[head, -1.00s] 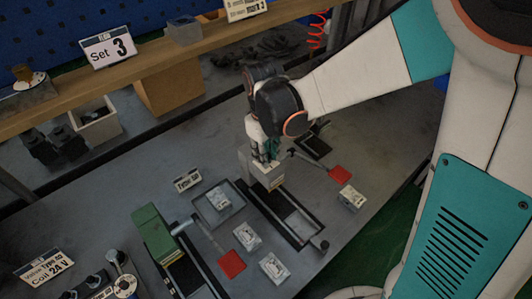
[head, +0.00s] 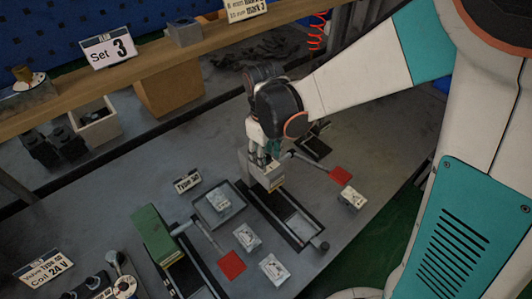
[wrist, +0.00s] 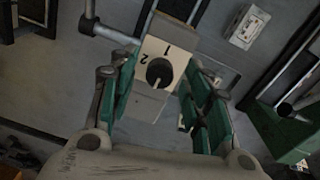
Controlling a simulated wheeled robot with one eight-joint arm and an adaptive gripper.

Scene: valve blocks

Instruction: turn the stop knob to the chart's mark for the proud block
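The stop knob (wrist: 159,72) is a round black dial on a pale block (wrist: 168,40) marked 1 and 2 in the wrist view. A small light mark shows on the dial; its exact direction is hard to read. My gripper (wrist: 162,80) is open, with a teal finger on each side of the knob, apart from it. In the head view my gripper (head: 264,153) is over the pale block (head: 267,176). The chart (head: 245,8) is cut off at the top edge; part of its text reads "mark 3". I cannot tell which block stands proud.
Small valve blocks lie in a tray (head: 204,214), on the bench (head: 246,237), (head: 275,268) and at right (head: 351,197). Red-ended handles (head: 232,264), (head: 340,176) stick out.

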